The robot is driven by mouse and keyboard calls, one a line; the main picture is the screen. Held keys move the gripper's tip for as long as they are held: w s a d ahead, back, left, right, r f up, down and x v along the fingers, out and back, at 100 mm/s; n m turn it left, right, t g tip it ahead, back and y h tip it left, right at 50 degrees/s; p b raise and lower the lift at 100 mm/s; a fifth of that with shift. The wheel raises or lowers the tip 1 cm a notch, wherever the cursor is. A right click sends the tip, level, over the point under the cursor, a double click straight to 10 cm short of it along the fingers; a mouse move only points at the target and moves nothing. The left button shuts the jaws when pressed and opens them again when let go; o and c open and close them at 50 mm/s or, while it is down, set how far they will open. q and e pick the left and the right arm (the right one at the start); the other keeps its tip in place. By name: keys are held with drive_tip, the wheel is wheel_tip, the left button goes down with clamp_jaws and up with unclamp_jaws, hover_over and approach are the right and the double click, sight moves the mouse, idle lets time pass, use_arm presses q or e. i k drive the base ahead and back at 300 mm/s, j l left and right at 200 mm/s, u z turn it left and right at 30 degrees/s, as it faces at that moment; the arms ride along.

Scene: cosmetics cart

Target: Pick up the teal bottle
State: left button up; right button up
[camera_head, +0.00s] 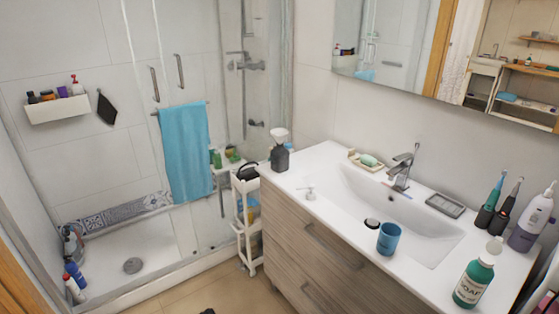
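A teal bottle (472,285) with a white pump top and a white label stands upright on the right front part of the white washbasin counter (325,158). Its label appears to read soap. Nothing covers it. Neither my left gripper nor my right gripper shows in the head view.
A blue cup (388,238) stands left of the teal bottle, near the counter's front edge. A lilac pump bottle (531,220) and two electric toothbrushes (490,205) stand behind it. The basin and tap (402,172) are at the middle. A narrow white cart (246,215) stands left of the cabinet.

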sight(479, 274)
drive_tip(key=z, duration=1.4)
